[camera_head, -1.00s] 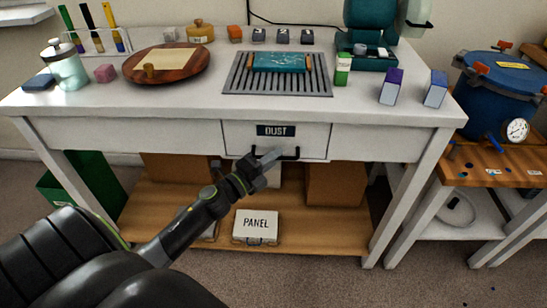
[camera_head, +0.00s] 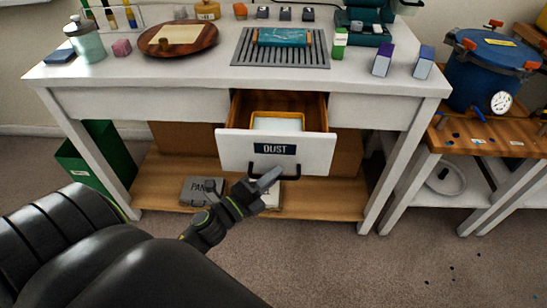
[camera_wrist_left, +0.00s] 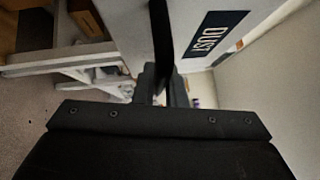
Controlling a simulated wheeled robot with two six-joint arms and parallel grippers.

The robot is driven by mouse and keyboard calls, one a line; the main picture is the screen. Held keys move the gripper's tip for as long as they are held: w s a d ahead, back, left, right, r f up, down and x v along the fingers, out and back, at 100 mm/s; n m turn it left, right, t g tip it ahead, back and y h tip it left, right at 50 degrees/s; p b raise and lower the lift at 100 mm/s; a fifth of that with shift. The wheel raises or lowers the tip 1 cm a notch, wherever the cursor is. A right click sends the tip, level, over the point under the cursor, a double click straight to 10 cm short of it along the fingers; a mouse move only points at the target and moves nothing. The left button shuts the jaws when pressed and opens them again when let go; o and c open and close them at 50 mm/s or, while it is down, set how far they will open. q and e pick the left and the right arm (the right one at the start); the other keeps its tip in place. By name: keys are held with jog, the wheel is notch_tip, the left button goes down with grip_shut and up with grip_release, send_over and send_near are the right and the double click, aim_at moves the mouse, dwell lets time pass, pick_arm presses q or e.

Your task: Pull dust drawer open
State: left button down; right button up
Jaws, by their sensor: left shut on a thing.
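The dust drawer (camera_head: 276,150) is pulled out from under the white workbench, with its wooden inside showing. A yellow-rimmed white tray (camera_head: 277,123) sits in it. Its front bears a dark DUST label, which also shows in the left wrist view (camera_wrist_left: 215,33). The dark bar handle (camera_head: 290,172) is low on the front; in the left wrist view the handle (camera_wrist_left: 161,35) runs down to the jaws. My left gripper (camera_head: 268,178) is shut on the handle, just in front of the drawer. My right gripper is not in view.
The white workbench (camera_head: 140,105) holds a grooved grey mat (camera_head: 245,60), a round wooden board (camera_head: 205,37) and small boxes. A lower shelf (camera_head: 325,200) carries cases. A blue pressure pot (camera_head: 480,70) stands on the side table at right.

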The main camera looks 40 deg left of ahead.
pick_arm(q)
jog(key=shift+s+d, duration=0.6)
jog(key=shift+s, duration=0.3)
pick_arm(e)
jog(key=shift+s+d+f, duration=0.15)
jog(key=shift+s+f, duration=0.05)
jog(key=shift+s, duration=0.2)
pick_arm(q)
jog(key=c, duration=1.5)
grip_release()
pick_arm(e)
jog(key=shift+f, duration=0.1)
pick_arm(q)
jog(key=b+v, duration=0.4)
jog(key=v, duration=1.3)
jog(key=shift+s, duration=0.2)
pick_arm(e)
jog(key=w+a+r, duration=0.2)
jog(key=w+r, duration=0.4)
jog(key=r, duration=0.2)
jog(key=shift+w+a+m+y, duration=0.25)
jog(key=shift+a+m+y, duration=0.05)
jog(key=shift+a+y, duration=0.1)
